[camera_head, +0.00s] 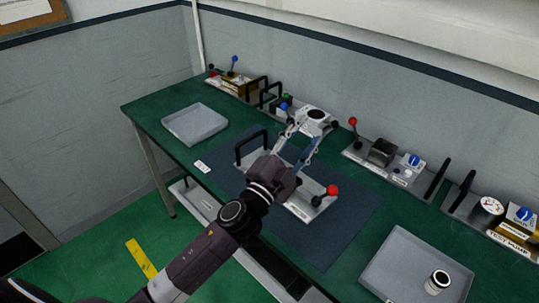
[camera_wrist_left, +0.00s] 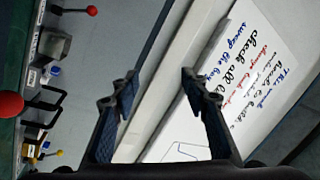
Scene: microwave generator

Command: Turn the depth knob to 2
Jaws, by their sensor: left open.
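My left gripper (camera_head: 307,132) reaches in from the lower left over the mat. Its fingers are apart, and the left wrist view shows the open fingers (camera_wrist_left: 160,88) with no object held between them. A module with a metal plate (camera_head: 300,211), a black handle (camera_head: 251,146) and a red-ball lever (camera_head: 332,190) lies on the mat, partly hidden by my gripper. A pale block with a dark round top (camera_head: 316,115) shows just past the fingertips. Blue knobs sit on the back modules (camera_head: 414,160) and at the far right (camera_head: 525,213). I cannot read which is the depth knob.
A grey tray (camera_head: 195,108) is at the table's left. Another tray (camera_head: 378,276) at front right holds a white cylinder (camera_head: 437,281). Several modules with upright levers and handles line the back wall. A whiteboard with handwriting (camera_wrist_left: 245,85) fills much of the wrist view.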

